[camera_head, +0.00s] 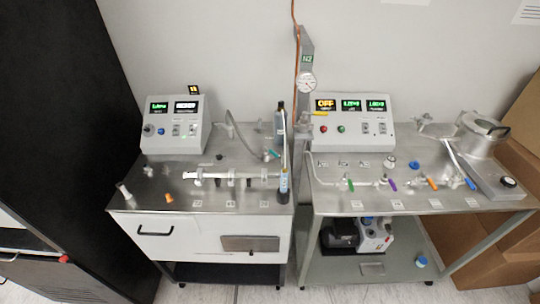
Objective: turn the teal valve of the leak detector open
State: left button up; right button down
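The teal valve (271,154) is a small teal handle on metal fittings at the back right of the left steel bench (160,186). A grey hose (236,128) arches down close to it. Its exact handle angle is too small to tell. A white control box (173,122) with two lit displays stands at the back left of the same bench; I cannot tell for sure that it is the leak detector. Neither of my grippers is in view.
A tall dark bottle-like object (283,181) stands right of the teal valve. A metal tube assembly (230,177) lies in front. The right bench (330,204) carries a second control box (350,122) and green, purple, orange and blue handles. A black cabinet (75,120) stands left.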

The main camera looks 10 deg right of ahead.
aim_at(266, 147)
jog(key=k+j, duration=0.1)
jog(key=j, duration=1.6)
jog(key=k+u, duration=0.05)
